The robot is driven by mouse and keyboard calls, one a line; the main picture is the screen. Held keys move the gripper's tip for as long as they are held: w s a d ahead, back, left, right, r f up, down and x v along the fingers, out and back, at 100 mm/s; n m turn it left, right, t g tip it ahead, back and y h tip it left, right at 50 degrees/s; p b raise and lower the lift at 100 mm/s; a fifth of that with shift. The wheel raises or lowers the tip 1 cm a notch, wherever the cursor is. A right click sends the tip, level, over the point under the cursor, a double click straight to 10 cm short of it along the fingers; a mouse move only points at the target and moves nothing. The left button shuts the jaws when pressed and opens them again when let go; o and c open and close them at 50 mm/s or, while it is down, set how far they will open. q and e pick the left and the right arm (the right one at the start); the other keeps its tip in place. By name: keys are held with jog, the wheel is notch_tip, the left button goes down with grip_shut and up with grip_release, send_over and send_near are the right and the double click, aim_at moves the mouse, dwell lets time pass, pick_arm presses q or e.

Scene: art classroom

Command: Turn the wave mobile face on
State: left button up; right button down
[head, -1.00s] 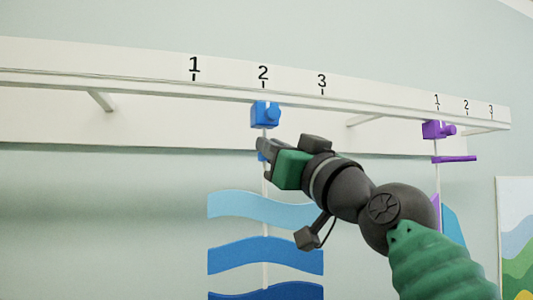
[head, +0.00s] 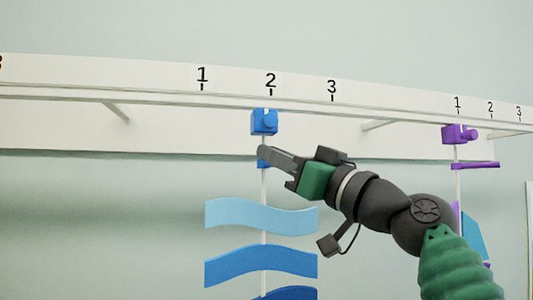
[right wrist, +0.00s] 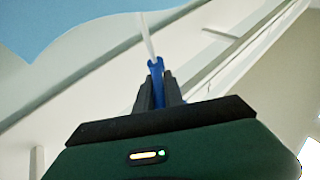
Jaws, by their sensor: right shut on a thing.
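The wave mobile hangs from a blue block (head: 264,122) under the rail, just left of mark 2. Its white rod (head: 263,182) runs down through wavy panels, light blue (head: 255,216) on top, mid-blue (head: 258,265) below, and a darker one cut off at the bottom edge. The panels show their broad wavy sides. My right gripper (head: 264,154) comes in from the right and is shut on a small blue grip piece on the rod, below the block. In the right wrist view that blue grip piece (right wrist: 155,69) is between the fingers. My left gripper is out of view.
A white rail (head: 180,93) with numbered marks crosses the wall above. A purple block (head: 458,134) with another mobile hangs at the right, partly behind my right arm. The wall left of the wave mobile is clear.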

jog(key=shift+w+d+f, duration=0.3)
jog(key=shift+d+f, duration=0.05)
jog(key=shift+d, duration=0.15)
jog(key=c, duration=1.9)
grip_release()
jog(key=shift+a, duration=0.15)
jog(key=o, duration=0.4)
jog(key=shift+s+a+r, duration=0.1)
jog(key=shift+s+a, duration=0.15)
jog(key=shift+a, duration=0.15)
jog(key=shift+o, duration=0.2)
jog(key=shift+w+a, duration=0.1)
jog(key=shift+a, duration=0.1)
jog(key=shift+w+a, duration=0.15)
jog(key=shift+w, duration=0.25)
jog(key=shift+s+d+f, duration=0.1)
jog(key=shift+d+f, duration=0.1)
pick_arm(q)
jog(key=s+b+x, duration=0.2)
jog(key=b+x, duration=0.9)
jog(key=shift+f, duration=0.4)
pick_arm(e)
jog(key=v, duration=1.6)
jog(key=shift+s, duration=0.3)
